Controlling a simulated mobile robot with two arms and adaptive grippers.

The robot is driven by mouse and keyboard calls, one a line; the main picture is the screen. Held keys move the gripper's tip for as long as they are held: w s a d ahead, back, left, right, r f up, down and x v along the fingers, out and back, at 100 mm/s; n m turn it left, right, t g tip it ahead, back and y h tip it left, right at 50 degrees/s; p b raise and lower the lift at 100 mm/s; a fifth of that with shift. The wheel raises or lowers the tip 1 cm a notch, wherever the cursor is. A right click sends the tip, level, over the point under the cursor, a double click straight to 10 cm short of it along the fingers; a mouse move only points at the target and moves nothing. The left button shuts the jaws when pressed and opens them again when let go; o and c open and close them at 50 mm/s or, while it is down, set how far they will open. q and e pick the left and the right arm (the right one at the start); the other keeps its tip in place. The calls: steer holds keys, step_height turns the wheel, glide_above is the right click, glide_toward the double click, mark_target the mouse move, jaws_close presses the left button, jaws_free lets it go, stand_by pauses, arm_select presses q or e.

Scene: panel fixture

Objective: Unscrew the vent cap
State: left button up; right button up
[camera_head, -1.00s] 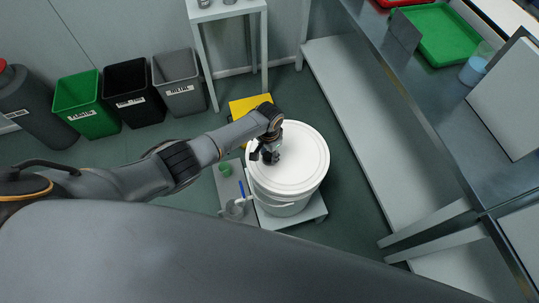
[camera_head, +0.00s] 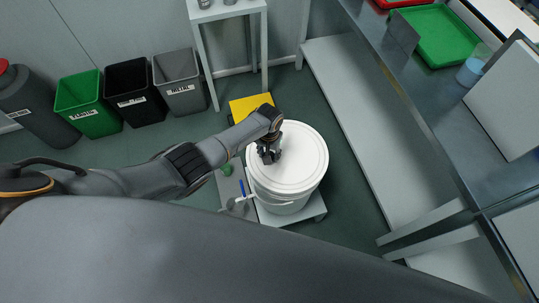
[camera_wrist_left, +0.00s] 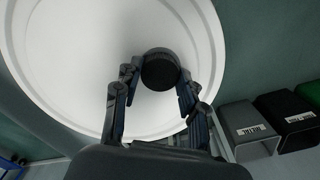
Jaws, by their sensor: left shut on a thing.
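A white bucket with a round white lid (camera_head: 303,150) stands on a low pale platform in the head view. The lid also fills much of the left wrist view (camera_wrist_left: 80,50). The round black vent cap (camera_wrist_left: 160,68) sits on the lid, between the fingers of my left gripper (camera_wrist_left: 157,88). My left gripper (camera_head: 268,156) is shut on the cap, over the left part of the lid. In the head view the gripper hides the cap. I cannot tell how far the cap is turned. My right gripper is in neither view.
Green (camera_head: 88,105), black (camera_head: 131,95) and grey (camera_head: 180,83) bins stand along the wall at upper left. A small white table (camera_head: 228,12) is at the top. A long metal bench (camera_head: 440,100) with a green tray (camera_head: 437,38) runs along the right. A yellow object (camera_head: 245,107) lies behind the bucket.

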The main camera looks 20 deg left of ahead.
arm_select(q)
steer(key=shift+s+f, duration=0.1)
steer(key=shift+s, duration=0.1)
steer(key=shift+d+n+p, duration=0.1)
steer(key=shift+n+p, duration=0.3)
steer(key=shift+n, duration=1.3)
steer(key=shift+n+p, duration=0.3)
steer(key=shift+n, duration=1.4)
steer(key=o, duration=1.1)
steer(key=shift+c, duration=0.2)
steer(key=shift+w, duration=0.15)
